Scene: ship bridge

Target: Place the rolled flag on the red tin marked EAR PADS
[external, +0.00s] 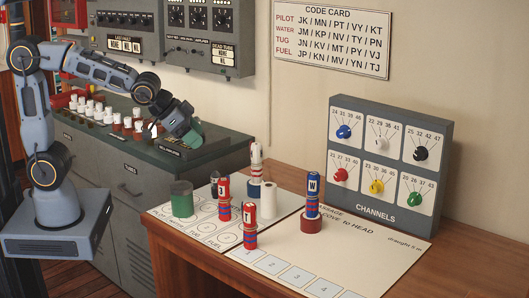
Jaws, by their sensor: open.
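My gripper (190,136) is open above the green-topped cabinet, over a sloped console, with nothing visible between its fingers. Several rolled flags stand upright on the wooden desk, apart from it. A red one marked J (224,190) and a red-and-blue one marked T (249,220) stand on or beside the left card. A blue one marked W (312,195) stands on a low red tin (311,225). A white-and-red one (256,155) stands at the back on a low blue base. No EAR PADS lettering is readable.
A green cylinder (182,202) and a white roll (268,202) stand among the flags. Red and white knobs or levers (117,121) line the cabinet top. The desk's right front is clear.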

